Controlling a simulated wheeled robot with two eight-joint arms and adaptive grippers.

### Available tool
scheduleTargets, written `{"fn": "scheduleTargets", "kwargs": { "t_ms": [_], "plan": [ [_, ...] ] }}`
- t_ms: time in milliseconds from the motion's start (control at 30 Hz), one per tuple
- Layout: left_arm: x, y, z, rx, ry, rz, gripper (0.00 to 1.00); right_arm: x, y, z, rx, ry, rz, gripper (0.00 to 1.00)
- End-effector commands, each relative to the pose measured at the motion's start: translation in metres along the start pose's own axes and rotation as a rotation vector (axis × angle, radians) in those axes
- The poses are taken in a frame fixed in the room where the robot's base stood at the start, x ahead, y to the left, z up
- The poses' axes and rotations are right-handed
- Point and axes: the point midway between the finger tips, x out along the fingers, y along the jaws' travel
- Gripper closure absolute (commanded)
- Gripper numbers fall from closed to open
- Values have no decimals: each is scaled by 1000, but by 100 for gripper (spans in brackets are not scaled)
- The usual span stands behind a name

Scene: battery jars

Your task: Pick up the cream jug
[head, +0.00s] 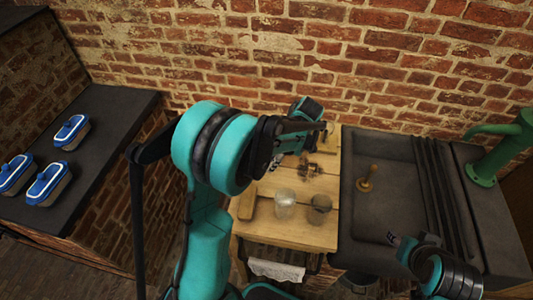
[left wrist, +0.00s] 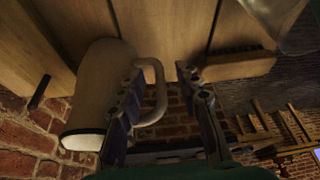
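The cream jug (left wrist: 98,85) shows in the left wrist view, left of centre, with its body against the wooden table and its handle (left wrist: 158,92) towards the right. My left gripper (left wrist: 160,73) is open, with one finger in front of the jug's body side and the other right of the handle. The handle lies in the gap between the fingers; I cannot tell whether either finger touches it. In the head view, my left arm hides the jug and most of that gripper.
On the wooden table (head: 290,234) stand a clear glass jar (head: 284,204), a dark jar (head: 319,209), a wooden brush (head: 247,203) and a coppery part (head: 308,168). A dark sink (head: 385,215) with a wooden-handled object (head: 366,181) and a green pump (head: 500,150) lie right. Blue-lidded boxes (head: 48,184) sit left.

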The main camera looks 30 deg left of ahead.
Motion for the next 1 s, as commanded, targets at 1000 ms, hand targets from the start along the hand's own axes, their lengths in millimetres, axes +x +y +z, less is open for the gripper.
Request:
{"fn": "scheduleTargets", "kwargs": {
  "t_ms": [1000],
  "plan": [
    [-21,0,-10,0,-1,1,100,-8,0,-6,0,0,0,60]
  ]
}}
